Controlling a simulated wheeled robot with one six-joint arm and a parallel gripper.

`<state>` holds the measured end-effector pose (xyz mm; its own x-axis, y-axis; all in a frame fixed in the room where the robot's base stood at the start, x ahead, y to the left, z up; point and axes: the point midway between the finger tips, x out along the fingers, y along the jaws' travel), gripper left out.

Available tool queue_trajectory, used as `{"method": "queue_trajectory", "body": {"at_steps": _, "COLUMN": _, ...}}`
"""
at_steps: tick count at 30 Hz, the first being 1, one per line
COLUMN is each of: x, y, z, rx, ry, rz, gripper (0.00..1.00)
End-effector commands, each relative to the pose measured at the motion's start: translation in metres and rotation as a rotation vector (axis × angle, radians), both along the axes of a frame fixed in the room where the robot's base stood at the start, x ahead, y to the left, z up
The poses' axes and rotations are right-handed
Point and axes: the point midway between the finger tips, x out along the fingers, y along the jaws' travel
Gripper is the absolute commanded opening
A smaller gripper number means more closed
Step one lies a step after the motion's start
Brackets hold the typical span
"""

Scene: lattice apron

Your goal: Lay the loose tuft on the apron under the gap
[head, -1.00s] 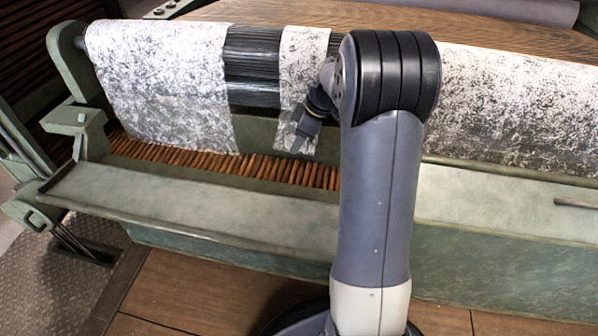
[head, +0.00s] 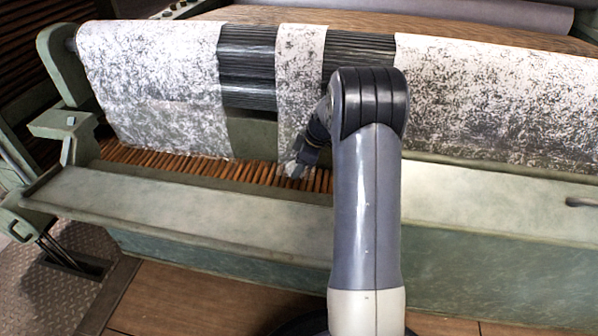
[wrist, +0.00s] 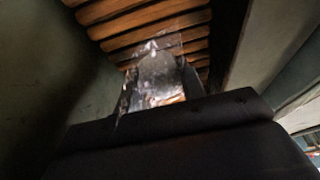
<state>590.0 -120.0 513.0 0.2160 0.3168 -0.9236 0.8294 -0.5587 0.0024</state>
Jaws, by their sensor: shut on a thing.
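The apron (head: 222,174) is a bed of brown wooden slats under the grooved dark roller; its slats also show in the wrist view (wrist: 118,31). My gripper (head: 293,169) points down at the slats, beneath a narrow speckled strip (head: 300,65) hanging from the roller. In the wrist view my gripper (wrist: 158,85) is shut on a pale, ragged tuft (wrist: 158,70), which lies over or just above the slats; contact is unclear. In the head view I cannot separate the tuft from the strip's lower end. Bare roller gaps (head: 248,62) (head: 357,55) show either side of the strip.
Wide speckled sheets hang at the left (head: 150,90) and right (head: 490,100). A pale green ledge (head: 190,203) runs along the front. A dark rod end (head: 580,201) lies at the right. My arm hides part of the slats and ledge.

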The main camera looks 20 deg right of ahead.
Motion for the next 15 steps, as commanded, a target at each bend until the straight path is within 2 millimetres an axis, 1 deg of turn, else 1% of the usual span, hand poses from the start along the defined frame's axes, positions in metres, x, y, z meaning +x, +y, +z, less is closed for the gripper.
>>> {"method": "queue_trajectory", "body": {"at_steps": 1, "x": -0.0019, "y": 0.0011, "z": -0.0103, "rx": 0.001, "ry": 0.004, "rz": 0.001, "gripper": 0.13}}
{"method": "queue_trajectory", "body": {"at_steps": 2, "x": -0.0019, "y": 0.0011, "z": -0.0113, "rx": 0.001, "ry": 0.003, "rz": 0.000, "gripper": 0.13}}
{"method": "queue_trajectory", "body": {"at_steps": 11, "x": -0.0020, "y": 0.0011, "z": -0.0110, "rx": 0.000, "ry": 0.002, "rz": 0.000, "gripper": 0.13}}
{"method": "queue_trajectory", "body": {"at_steps": 15, "x": -0.0021, "y": 0.0011, "z": -0.0155, "rx": 0.001, "ry": 0.003, "rz": 0.000, "gripper": 0.13}}
